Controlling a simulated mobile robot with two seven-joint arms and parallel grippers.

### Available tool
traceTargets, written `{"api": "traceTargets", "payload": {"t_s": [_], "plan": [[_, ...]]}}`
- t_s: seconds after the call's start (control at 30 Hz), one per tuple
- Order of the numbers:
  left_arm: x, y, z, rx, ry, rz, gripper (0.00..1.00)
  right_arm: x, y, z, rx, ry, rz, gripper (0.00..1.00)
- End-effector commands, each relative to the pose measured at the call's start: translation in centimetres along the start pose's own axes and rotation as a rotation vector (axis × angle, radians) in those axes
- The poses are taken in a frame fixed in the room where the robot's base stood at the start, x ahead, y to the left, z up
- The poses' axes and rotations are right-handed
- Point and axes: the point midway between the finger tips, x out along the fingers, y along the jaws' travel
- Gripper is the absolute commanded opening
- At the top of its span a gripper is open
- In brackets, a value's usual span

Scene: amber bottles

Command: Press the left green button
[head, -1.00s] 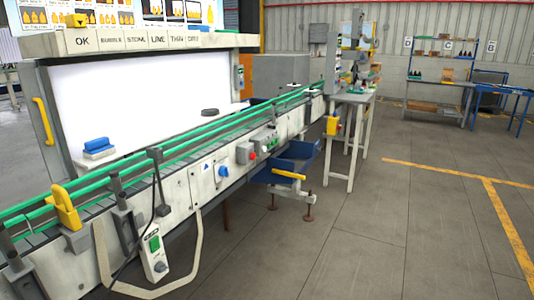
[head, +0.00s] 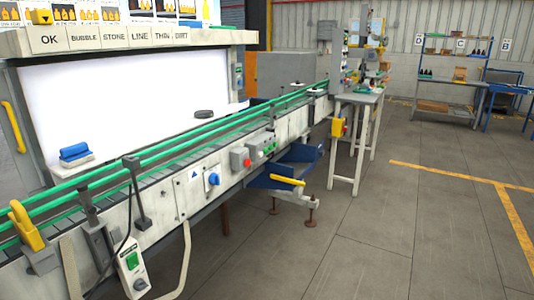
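A small grey control box (head: 261,146) with small green buttons (head: 269,149) is on the front side of the conveyor, near the picture's middle. The buttons are too small to tell apart clearly. Neither of my grippers shows in the head view.
The conveyor (head: 180,187) with green rails runs from lower left to upper middle. A red button box (head: 240,158) and a blue knob (head: 213,179) are on its side. A blue bin (head: 270,182) juts out below. The floor (head: 370,235) on the right is clear.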

Motion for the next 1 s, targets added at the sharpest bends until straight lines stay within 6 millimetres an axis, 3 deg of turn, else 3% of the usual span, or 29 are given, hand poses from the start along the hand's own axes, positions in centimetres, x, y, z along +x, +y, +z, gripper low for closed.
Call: {"api": "traceTargets", "payload": {"t_s": [0.27,1.0], "plan": [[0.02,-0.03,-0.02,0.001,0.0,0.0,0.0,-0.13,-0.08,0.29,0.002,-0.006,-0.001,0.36],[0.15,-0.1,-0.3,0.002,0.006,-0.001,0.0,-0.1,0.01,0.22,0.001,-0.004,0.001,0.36]]}}
